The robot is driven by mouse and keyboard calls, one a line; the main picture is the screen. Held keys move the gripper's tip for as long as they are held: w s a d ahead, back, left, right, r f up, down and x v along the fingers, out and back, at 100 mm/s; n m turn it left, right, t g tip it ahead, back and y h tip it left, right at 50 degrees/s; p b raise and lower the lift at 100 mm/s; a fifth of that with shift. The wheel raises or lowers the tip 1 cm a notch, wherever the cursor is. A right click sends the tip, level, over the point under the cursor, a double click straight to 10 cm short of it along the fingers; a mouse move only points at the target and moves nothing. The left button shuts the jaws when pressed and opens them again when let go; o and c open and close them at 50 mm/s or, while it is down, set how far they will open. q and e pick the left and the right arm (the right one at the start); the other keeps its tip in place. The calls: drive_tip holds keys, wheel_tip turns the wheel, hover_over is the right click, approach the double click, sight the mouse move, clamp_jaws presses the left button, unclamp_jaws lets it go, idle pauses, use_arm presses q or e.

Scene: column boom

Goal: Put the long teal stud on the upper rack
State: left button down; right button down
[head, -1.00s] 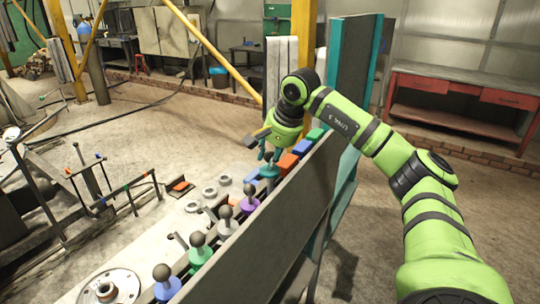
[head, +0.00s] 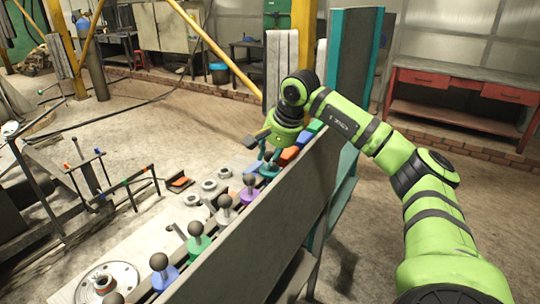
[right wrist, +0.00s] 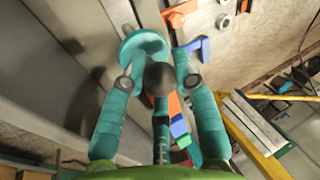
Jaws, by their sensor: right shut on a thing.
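The teal stud (head: 269,169) has a dark ball knob and a round teal flange. It stands at the far end of a row of studs beside a grey panel. My right gripper (head: 267,152) reaches down over it from above. The stud's lower part is hidden. A dark frame with bars and coloured marks (head: 124,184) stands at the left; I cannot tell which part is the upper rack. My left gripper is not in view.
Purple (head: 248,196), pale (head: 224,216), green (head: 198,246) and blue (head: 162,276) studs line the near side. The long grey panel (head: 270,230) borders them. Orange and blue blocks (head: 289,155) lie beyond the gripper. A flanged disc (head: 108,284) lies front left.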

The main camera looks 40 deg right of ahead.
drive_tip(key=shift+f+b, duration=0.7)
drive_tip(key=shift+f, duration=0.35)
drive_tip(key=c, duration=1.2)
unclamp_jaws()
drive_tip(key=shift+c, duration=0.2)
drive_tip(key=shift+r, duration=0.1)
drive_tip(key=shift+r+p, duration=3.6)
drive_tip(key=shift+r, duration=0.1)
